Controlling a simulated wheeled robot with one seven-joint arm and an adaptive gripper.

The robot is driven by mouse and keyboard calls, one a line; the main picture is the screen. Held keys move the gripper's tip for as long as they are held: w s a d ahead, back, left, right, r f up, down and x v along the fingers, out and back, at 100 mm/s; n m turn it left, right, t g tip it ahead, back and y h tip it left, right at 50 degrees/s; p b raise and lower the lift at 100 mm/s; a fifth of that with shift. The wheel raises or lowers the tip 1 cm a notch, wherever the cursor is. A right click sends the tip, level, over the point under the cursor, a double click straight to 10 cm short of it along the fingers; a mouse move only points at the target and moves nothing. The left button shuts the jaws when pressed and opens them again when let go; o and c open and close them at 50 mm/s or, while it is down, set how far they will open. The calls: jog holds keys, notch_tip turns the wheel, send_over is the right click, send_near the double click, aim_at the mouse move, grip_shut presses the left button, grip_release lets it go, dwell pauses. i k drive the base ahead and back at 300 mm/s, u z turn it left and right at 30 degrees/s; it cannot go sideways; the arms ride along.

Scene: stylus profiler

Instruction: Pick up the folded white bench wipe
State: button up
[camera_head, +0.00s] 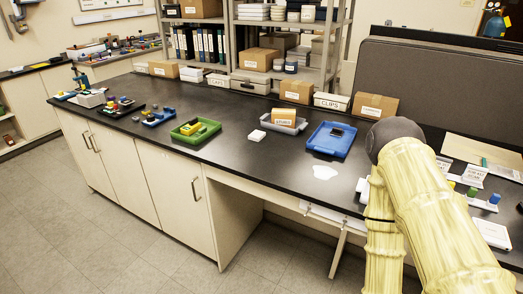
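A small flat white block (257,135), which looks like the folded bench wipe, lies on the black bench top (230,160). It is just left of and in front of a grey tray (284,122), apart from it. My gripper is not in view. Only my pale yellow arm shows at the right, bent at a dark joint, with its lower part running out of the bottom of the picture.
A flat white irregular patch (324,172), perhaps a spill, lies near the front edge. A green tray (195,130) is left of the block. Boxes (296,91) line the back; a dark panel (440,85) stands right.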

aim_at(257, 136)
jog(key=k, duration=0.3)
jog(key=u, duration=1.3)
jog(key=i, duration=1.2)
jog(key=z, duration=0.3)
